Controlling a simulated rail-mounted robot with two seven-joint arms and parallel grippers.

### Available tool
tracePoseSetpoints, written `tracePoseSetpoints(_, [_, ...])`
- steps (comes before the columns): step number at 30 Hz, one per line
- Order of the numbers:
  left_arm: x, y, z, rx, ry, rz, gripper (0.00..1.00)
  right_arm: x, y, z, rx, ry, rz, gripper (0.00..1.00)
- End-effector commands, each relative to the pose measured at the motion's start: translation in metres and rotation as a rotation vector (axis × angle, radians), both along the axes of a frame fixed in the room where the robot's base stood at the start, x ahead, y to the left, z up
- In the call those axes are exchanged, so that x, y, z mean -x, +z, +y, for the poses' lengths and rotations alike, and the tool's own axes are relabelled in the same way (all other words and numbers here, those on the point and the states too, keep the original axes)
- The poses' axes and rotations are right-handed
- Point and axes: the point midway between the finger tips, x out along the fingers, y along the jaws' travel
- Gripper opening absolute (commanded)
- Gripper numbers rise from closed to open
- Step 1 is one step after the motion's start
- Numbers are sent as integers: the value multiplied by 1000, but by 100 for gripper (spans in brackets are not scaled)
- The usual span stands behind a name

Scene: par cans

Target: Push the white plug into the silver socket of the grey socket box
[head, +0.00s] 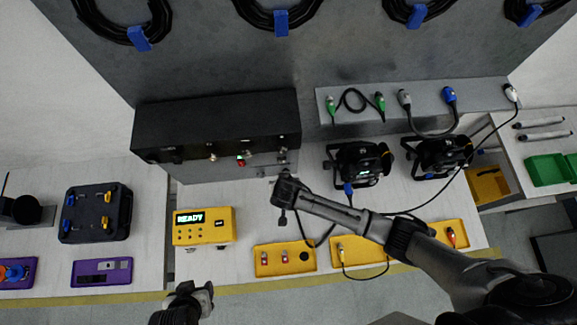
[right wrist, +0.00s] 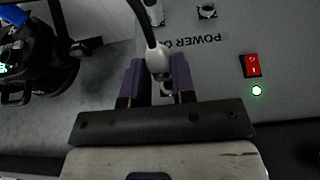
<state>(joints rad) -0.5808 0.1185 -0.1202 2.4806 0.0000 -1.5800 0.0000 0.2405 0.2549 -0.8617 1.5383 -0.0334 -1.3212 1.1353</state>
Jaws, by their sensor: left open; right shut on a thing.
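The grey socket box (head: 205,170) stands at the back, below a long black case. In the right wrist view its panel (right wrist: 225,65) shows a "POWER O…" label and a silver socket (right wrist: 207,11). My right gripper (head: 284,174) is at the box's right end. In the right wrist view its purple-padded fingers (right wrist: 160,80) are shut on the white plug (right wrist: 158,59), with a dark cable running up from it. The plug's tip is largely hidden between the fingers, so I cannot tell whether it is in a socket. My left gripper (head: 195,293) is open and empty at the front.
A red switch (right wrist: 250,65) and a lit green lamp (right wrist: 256,90) are on the panel. Two black par cans (head: 358,163) (head: 440,156) stand to the right. A yellow READY box (head: 204,227) and yellow trays (head: 285,259) lie in front. White table between them is partly clear.

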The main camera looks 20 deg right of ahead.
Motion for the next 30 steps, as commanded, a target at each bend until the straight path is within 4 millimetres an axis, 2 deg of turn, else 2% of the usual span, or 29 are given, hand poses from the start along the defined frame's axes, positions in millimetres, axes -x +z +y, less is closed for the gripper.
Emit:
tracePoseSetpoints(18, [0,-33,2,-6,-3,0,54,-45,-2,-13,1,-1,-2,0])
tracePoseSetpoints(30, [-1,-30,-2,6,4,0,54,-44,1,-12,0,-1,0,0])
